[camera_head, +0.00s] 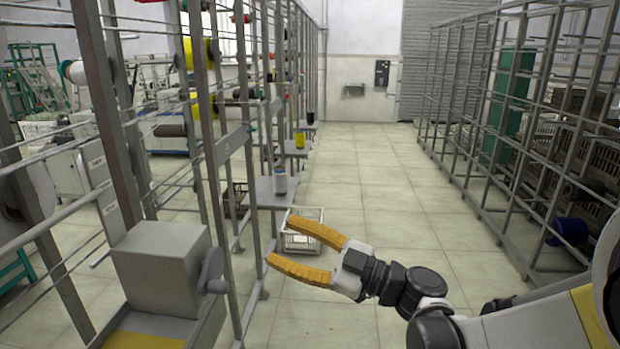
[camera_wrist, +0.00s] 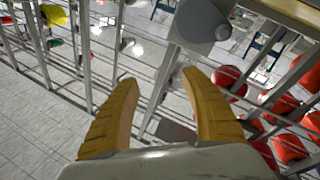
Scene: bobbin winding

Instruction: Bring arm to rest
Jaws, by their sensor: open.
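My gripper (camera_head: 292,250) has two yellow-orange fingers, spread apart with nothing between them. In the head view it is held in the air at the lower middle, its fingers pointing left toward the metal rack. My arm reaches in from the lower right. In the wrist view the gripper's fingers (camera_wrist: 164,105) also stand apart, with the rack's bars and spools behind them. Neither fingertip visibly touches anything.
A grey box with a crank (camera_head: 162,262) stands close at lower left. The rack (camera_head: 225,150) holds yellow spools and small shelves (camera_head: 270,192). A white crate (camera_head: 302,240) is behind the fingers. Another rack (camera_head: 520,130) lines the right. The tiled aisle (camera_head: 365,190) between is clear.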

